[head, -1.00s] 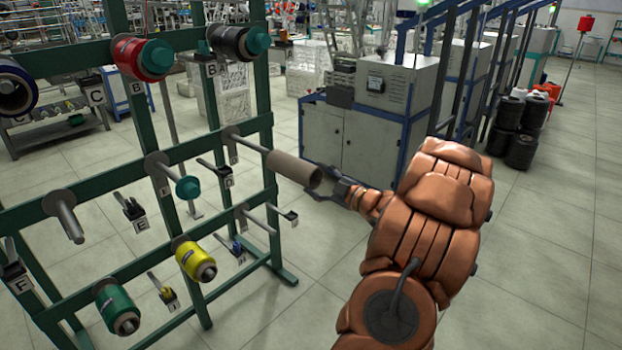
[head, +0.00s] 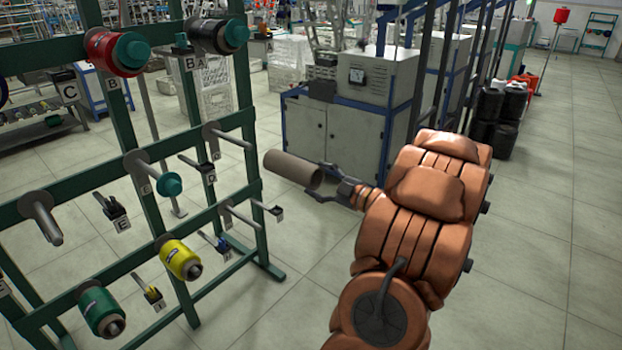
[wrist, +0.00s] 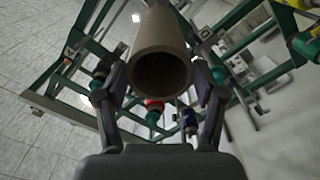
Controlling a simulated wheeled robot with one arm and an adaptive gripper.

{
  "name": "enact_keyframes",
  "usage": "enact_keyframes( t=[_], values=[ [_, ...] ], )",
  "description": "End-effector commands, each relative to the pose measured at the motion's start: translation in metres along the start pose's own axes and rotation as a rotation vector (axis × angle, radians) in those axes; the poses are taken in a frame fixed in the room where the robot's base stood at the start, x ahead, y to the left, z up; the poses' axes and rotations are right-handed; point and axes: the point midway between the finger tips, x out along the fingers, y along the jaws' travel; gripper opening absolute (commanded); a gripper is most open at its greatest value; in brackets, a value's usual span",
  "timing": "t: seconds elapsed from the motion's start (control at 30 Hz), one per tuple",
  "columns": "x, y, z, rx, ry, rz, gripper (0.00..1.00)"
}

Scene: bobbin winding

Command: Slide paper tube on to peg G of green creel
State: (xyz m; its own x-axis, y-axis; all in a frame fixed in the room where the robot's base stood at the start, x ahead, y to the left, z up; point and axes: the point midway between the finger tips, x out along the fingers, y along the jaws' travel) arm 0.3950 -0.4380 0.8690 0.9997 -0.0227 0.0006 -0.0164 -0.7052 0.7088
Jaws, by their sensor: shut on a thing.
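The paper tube (head: 290,170) is a plain brown hollow cylinder. My gripper (head: 322,182) is shut on its near end, and the tube points left toward the green creel (head: 245,92). In the wrist view the tube (wrist: 160,38) sits between the two fingers of my gripper (wrist: 160,78), its dark open end facing the camera. An empty peg (head: 232,138) with a grey disc at its base sticks out of the creel just left of the tube. The tube's far end looks apart from this peg's tip, a little right of and below it. The peg's letter is too small to read surely.
The creel carries red (head: 108,52), black (head: 212,36), yellow (head: 178,258) and green (head: 100,308) bobbins. Other empty pegs (head: 42,218) stick out too. A grey cabinet (head: 340,135) stands behind the tube. The floor to the right is open.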

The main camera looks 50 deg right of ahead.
Motion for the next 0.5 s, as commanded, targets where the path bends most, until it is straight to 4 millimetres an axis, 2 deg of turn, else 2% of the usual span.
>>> enact_keyframes(
  t=[0.1,0.5],
  values=[
    [-0.0063,-0.0003,0.0000,0.001,0.000,0.000,0.28],
    [-0.0068,-0.0063,0.0055,0.002,0.001,-0.001,0.28]
  ],
)
